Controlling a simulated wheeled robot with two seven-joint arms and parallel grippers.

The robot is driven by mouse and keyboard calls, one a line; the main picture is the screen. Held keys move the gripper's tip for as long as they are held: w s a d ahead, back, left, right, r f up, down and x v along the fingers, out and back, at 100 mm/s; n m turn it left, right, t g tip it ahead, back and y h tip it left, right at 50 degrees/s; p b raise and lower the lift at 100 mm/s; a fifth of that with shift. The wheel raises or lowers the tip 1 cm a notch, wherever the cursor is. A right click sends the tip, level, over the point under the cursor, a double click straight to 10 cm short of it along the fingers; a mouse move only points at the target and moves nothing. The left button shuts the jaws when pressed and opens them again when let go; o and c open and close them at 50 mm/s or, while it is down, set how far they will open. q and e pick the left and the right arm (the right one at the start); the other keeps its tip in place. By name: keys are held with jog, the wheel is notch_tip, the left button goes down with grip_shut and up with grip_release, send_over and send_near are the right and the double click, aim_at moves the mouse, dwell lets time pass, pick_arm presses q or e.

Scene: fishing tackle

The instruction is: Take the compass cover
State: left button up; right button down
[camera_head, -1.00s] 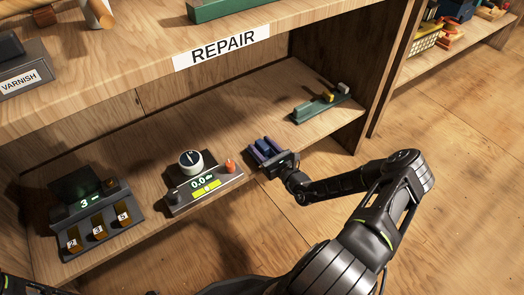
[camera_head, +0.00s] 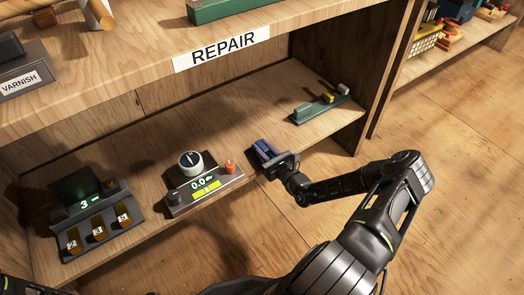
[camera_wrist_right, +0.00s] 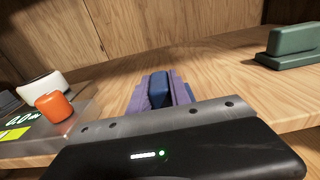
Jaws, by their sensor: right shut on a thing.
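The compass cover is a small dark blue piece (camera_wrist_right: 161,86) between the purple fingers of my right gripper, on the lower shelf's front part; most of it is hidden by the fingers. My right gripper (camera_head: 264,150) is shut on it, and the fingers (camera_wrist_right: 161,92) press against its sides in the right wrist view. The compass (camera_head: 191,161) is a round white-rimmed dial on a grey device with a 0.0 display, left of the gripper. My left gripper is not in view.
An orange knob (camera_head: 230,168) stands on the device's right end, close to the gripper. A green tool (camera_head: 320,107) lies at the shelf's right. A dark unit with numbered amber tabs (camera_head: 98,227) is at the left.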

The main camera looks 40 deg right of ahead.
aim_at(262, 145)
dwell(0.4)
notch_tip(262, 145, up, 10)
jog(key=p, duration=0.5)
jog(key=shift+f, duration=0.2)
jog(key=shift+r, duration=0.25)
